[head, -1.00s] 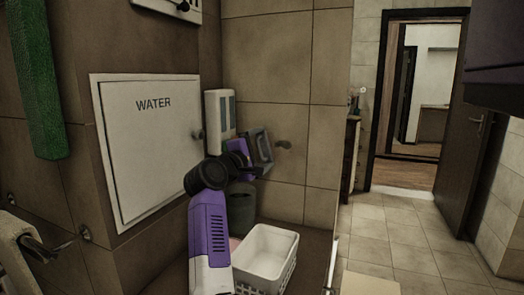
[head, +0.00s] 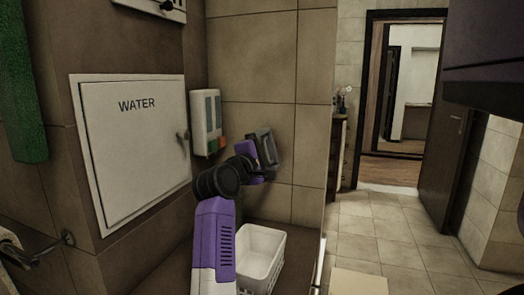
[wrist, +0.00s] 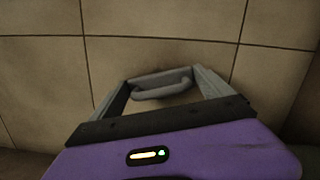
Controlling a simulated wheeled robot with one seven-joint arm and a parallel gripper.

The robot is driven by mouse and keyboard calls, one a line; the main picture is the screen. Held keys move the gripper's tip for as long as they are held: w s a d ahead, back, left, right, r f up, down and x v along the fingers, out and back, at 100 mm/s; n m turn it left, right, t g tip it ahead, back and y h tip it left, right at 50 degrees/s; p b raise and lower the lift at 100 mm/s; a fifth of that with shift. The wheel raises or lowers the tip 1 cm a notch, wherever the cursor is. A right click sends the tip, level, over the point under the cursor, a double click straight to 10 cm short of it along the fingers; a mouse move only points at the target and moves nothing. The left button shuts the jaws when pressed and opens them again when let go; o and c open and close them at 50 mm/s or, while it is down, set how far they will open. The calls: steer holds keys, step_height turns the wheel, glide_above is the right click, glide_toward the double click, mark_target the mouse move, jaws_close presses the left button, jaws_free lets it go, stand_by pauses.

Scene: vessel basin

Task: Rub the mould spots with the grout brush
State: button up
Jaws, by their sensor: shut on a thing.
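My gripper (head: 266,149) is raised in front of the beige tiled wall, to the right of the white dispenser. In the wrist view its two grey fingers (wrist: 160,92) are shut on a grey piece with a rounded, handle-like shape, which I take to be the grout brush (wrist: 161,80). The brush is close to the tiles; I cannot tell whether it touches them. Its bristles are hidden. A faint dark smudge shows on the tiles around the brush in the wrist view, perhaps mould. No clear mould spot shows in the head view, where my gripper covers part of the wall.
A white basket (head: 261,256) stands on the ledge below my arm. A white dispenser (head: 206,122) hangs on the wall near my wrist. A white WATER panel (head: 135,150) is at left. Open floor (head: 375,240) and a doorway are at right.

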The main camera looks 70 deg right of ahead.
steer(key=shift+s+d, duration=0.1)
steer(key=shift+s, duration=0.7)
steer(key=shift+f, duration=0.1)
steer(key=shift+b, duration=0.4)
steer(key=shift+w+f+b, duration=0.1)
steer(key=shift+w+b, duration=1.05)
steer(key=shift+w, duration=0.3)
steer(key=w+b, duration=0.2)
steer(key=w, duration=0.1)
steer(key=w+b, duration=0.1)
steer(key=shift+w+a, duration=0.3)
steer(key=shift+w, duration=0.1)
steer(key=a+b, duration=0.3)
steer(key=a, duration=0.3)
steer(key=shift+s+r, duration=0.2)
steer(key=shift+s, duration=0.1)
